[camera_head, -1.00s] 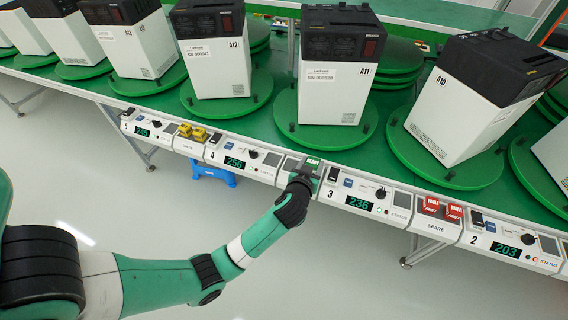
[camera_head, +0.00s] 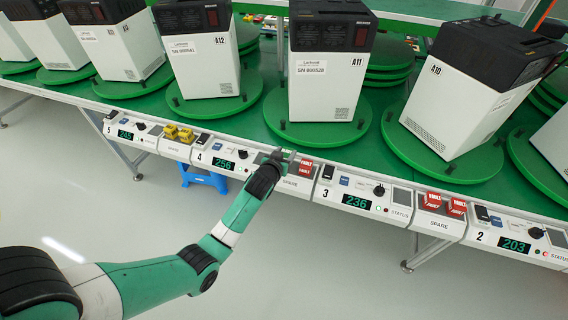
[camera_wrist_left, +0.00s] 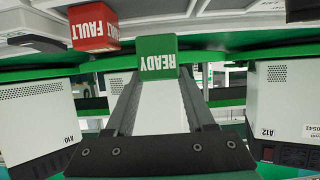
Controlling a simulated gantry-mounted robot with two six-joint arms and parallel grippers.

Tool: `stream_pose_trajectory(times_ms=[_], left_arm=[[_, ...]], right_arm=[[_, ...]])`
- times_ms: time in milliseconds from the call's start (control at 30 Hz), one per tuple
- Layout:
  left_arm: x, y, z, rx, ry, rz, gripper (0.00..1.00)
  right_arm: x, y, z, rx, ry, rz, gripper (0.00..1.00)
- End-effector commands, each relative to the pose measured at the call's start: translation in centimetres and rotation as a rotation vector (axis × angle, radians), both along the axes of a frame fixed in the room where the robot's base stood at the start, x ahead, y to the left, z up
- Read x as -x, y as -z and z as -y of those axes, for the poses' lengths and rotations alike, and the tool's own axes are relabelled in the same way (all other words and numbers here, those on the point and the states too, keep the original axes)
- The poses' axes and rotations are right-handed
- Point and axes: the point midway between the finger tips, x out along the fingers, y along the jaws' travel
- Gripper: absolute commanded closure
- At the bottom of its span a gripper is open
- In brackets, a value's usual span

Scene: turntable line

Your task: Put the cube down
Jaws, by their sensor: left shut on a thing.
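A green cube marked READY (camera_wrist_left: 158,56) sits between the fingertips of my left gripper (camera_wrist_left: 157,72) in the left wrist view. The jaws are shut on it. In the head view my left gripper (camera_head: 277,158) is at the front control strip, over the left part of the SPARE panel (camera_head: 291,183) between stations 4 and 3. The cube is hard to make out there. I cannot tell whether it touches the panel. My right gripper is not in view.
More red cubes (camera_head: 444,204) sit on the SPARE panel further right, and yellow cubes (camera_head: 178,134) on the left one. White-and-black machines (camera_head: 330,75) stand on green turntables behind.

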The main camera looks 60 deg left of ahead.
Motion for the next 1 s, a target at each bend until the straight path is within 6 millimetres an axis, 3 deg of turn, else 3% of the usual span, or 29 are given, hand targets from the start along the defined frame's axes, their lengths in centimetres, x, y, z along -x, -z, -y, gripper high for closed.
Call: stream_pose_trajectory(times_ms=[167, 367, 767, 800, 933, 1000], left_arm=[[0.1, 0.6, -0.5, 0.001, -0.002, -0.001, 1.00], [0.1, 4.1, -0.9, 0.000, 0.000, 0.000, 1.00], [0.1, 4.5, -0.8, 0.001, 0.000, 0.001, 1.00], [0.1, 4.3, -0.8, 0.001, -0.001, 0.000, 0.38], [0.1, 4.3, -0.8, 0.001, -0.001, 0.000, 0.16], [0.1, 4.3, -0.8, 0.001, -0.001, 0.000, 0.16]], right_arm=[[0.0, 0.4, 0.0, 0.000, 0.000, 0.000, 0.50], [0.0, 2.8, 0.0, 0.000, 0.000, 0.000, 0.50], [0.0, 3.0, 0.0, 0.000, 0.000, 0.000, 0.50], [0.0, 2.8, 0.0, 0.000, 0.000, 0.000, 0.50], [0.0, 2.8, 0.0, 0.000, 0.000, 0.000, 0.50], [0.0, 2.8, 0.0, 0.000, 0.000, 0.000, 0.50]])
